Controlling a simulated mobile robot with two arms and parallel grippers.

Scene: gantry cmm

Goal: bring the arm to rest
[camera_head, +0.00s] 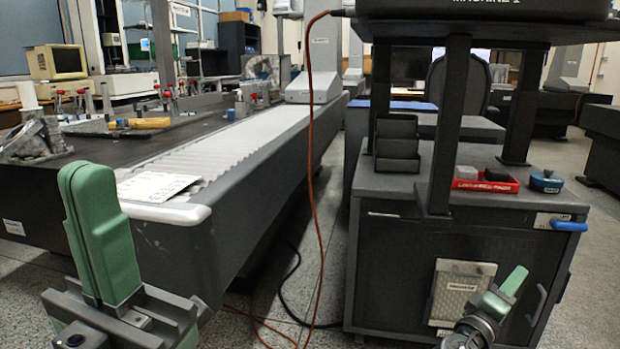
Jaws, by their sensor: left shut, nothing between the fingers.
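My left gripper (88,182) stands upright at the lower left, its green fingers pointing up and pressed together with nothing between them. My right gripper (513,281) shows at the lower right, in front of the dark cabinet (395,270). Its green finger points up and to the right. It is seen edge-on, so I cannot tell whether it is open or shut. No held object is visible in it.
The cabinet carries a red tray (487,182), a blue round container (546,181) and a dark organizer (397,145). A white paper (157,186) lies on the measuring table. An orange cable (311,130) hangs between table and cabinet. Speckled floor (285,325) shows between them.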

